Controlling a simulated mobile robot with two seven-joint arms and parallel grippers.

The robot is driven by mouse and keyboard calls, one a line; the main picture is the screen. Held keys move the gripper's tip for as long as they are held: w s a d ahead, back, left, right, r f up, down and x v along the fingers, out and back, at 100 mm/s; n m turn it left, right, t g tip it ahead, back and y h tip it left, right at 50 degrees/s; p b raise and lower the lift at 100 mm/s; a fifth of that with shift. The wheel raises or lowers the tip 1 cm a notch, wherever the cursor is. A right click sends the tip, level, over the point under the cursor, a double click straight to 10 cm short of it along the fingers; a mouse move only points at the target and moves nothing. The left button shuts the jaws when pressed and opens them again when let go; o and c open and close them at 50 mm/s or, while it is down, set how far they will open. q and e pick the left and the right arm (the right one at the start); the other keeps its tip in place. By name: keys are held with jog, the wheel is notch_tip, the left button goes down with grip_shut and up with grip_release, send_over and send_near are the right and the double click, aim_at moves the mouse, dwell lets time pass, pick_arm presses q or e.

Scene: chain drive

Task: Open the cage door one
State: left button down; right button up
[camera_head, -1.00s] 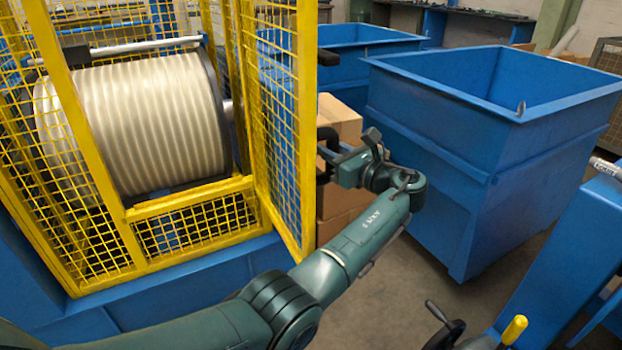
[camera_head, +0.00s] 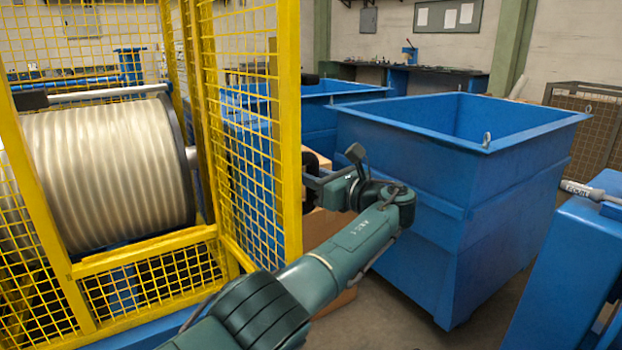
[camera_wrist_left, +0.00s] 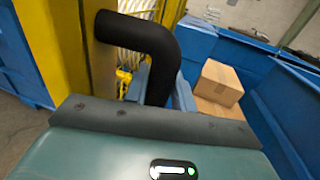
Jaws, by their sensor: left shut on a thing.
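The yellow mesh cage door (camera_head: 245,130) stands swung out from the cage front, its edge post (camera_head: 290,130) nearest to me. My left gripper (camera_head: 313,178) is at the outer side of that post, shut on the black door handle (camera_head: 310,160), which is largely hidden there by the post and gripper. In the left wrist view the bent black handle (camera_wrist_left: 145,38) rises from the gripper's dark front edge beside the yellow post (camera_wrist_left: 75,55). My right gripper is in neither view.
Behind the cage front (camera_head: 45,200) is a large ribbed drum (camera_head: 100,170). Cardboard boxes (camera_head: 322,225) stand behind my left forearm. A large blue bin (camera_head: 410,190) stands close to its right. Blue machinery (camera_head: 565,270) fills the lower right, with grey floor between.

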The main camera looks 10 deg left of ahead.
pick_arm(q)
jog(key=shift+d+f, duration=0.1)
jog(key=shift+f, duration=0.05)
jog(key=c, duration=1.4)
grip_release()
jog(key=shift+o, duration=1)
jog(key=shift+s, duration=0.1)
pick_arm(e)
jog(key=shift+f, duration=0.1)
pick_arm(q)
jog(key=b+v, duration=0.3)
jog(key=v, duration=0.4)
jog(key=shift+d, duration=0.2)
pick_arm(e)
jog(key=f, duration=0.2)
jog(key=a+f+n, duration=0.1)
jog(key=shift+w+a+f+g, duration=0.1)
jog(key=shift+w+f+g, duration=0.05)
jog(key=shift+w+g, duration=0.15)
pick_arm(q)
jog(key=shift+s, duration=0.1)
